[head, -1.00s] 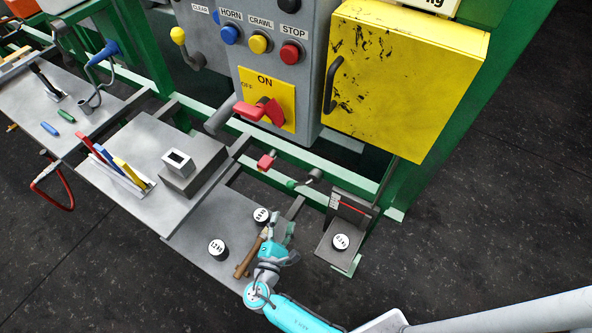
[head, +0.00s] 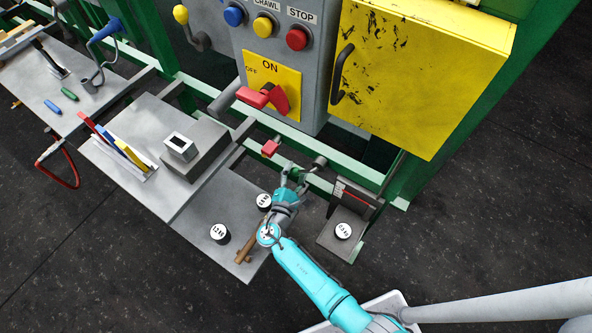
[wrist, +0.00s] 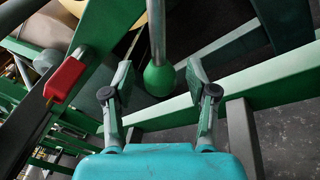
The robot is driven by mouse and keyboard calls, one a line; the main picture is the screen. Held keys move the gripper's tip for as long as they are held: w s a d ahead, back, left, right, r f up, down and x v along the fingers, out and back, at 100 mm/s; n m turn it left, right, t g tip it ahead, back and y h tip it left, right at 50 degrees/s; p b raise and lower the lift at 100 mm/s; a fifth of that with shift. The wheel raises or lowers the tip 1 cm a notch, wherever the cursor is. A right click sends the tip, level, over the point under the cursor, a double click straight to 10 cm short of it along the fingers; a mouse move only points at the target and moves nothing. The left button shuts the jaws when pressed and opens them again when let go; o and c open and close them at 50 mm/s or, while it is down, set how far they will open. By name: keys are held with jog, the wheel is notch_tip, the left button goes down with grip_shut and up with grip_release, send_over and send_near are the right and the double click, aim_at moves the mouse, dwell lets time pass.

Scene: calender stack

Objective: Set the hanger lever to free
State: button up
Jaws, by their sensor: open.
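A lever with a grey shaft and a green ball knob (wrist: 159,80), which I take to be the hanger lever, shows in the wrist view. Its knob sits between the fingertips of my gripper (wrist: 158,75), with a visible gap on each side. My gripper (head: 291,173) is open and holds nothing. In the head view it is at the lower green rail, just left of the lever's dark pivot end (head: 320,162), and largely covers the knob. I see no readable lever position label.
A red-handled lever (head: 270,148) is close on the left, also in the wrist view (wrist: 65,80). Green rails (wrist: 240,97) run behind. A weight stand (head: 352,200) is to the right.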

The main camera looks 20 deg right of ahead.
jog(key=shift+w+d, duration=0.35)
jog(key=shift+w, duration=0.05)
grip_shut()
jog(key=shift+s, duration=0.1)
jog(key=shift+s+d+f+n+g, duration=0.35)
jog(key=shift+s+f+n, duration=0.25)
jog(key=shift+n, duration=0.4)
jog(key=shift+s+d+f+n+g, duration=0.3)
jog(key=shift+s+d+n, duration=0.35)
jog(key=shift+n, duration=0.35)
jog(key=shift+s+d+f+n+g, duration=0.25)
jog(key=shift+s+d+n+g, duration=0.15)
jog(key=shift+s+n, duration=0.5)
jog(key=shift+s+d+f+n+g, duration=0.3)
jog(key=shift+s+d+n, duration=0.3)
jog(key=shift+n, duration=0.5)
